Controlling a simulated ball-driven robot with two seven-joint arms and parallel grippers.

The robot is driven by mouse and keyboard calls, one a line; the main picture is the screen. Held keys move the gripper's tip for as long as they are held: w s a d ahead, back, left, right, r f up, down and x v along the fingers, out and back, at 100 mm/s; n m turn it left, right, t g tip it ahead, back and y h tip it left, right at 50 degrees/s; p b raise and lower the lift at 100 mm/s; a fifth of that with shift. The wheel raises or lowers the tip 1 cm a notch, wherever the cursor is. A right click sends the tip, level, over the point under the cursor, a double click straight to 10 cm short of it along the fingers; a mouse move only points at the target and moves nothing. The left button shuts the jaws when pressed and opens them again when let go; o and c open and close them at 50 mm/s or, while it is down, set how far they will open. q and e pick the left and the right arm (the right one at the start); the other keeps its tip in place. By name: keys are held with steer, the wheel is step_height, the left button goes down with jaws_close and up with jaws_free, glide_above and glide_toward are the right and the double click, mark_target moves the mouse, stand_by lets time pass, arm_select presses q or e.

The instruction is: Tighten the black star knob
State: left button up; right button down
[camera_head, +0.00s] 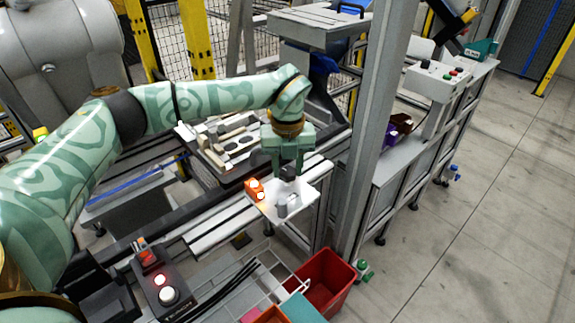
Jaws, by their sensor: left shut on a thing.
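My left gripper (287,168) reaches down from above over a light fixture plate (268,207). It is shut on a small dark thing at the plate's back edge, which fits the black star knob (287,179). The fingers and the gripper body hide most of the knob, so its shape and seating cannot be made out. A grey cylindrical post (282,209) stands on the plate just in front of the knob. An orange block (254,189) with pale round tops sits at the plate's left. My right gripper is not in view.
A pallet (222,146) with several parts lies behind and left of the plate. A grey upright post (378,130) stands close on the right. A red bin (325,283) and a button box (162,285) are in front.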

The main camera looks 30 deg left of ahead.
arm_select(q)
steer(key=shift+r+m+p, duration=0.2)
steer(key=shift+m+p, duration=0.4)
steer(key=shift+p, duration=0.2)
steer(key=m+p, duration=0.3)
steer(key=shift+r, duration=0.1)
steer(key=m+p, duration=0.2)
steer(key=m, duration=0.1)
steer(key=shift+p, duration=0.3)
steer(key=m+p, duration=0.1)
steer(key=m, duration=0.1)
steer(key=shift+m+p, duration=0.3)
steer(key=shift+p, duration=0.05)
steer(key=m+p, duration=0.1)
steer(key=m, duration=0.2)
steer(key=shift+m+p, duration=0.3)
steer(key=shift+w+f+m+p, duration=0.15)
steer(key=shift+m+p, duration=0.2)
steer(key=shift+m, duration=0.9)
steer(key=shift+s+f+m+p, duration=0.1)
steer(key=shift+m+p, duration=0.2)
steer(key=shift+m, duration=0.95)
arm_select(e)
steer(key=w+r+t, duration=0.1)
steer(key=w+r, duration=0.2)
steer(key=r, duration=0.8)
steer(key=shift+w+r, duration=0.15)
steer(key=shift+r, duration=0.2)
arm_select(q)
steer(key=o, duration=1)
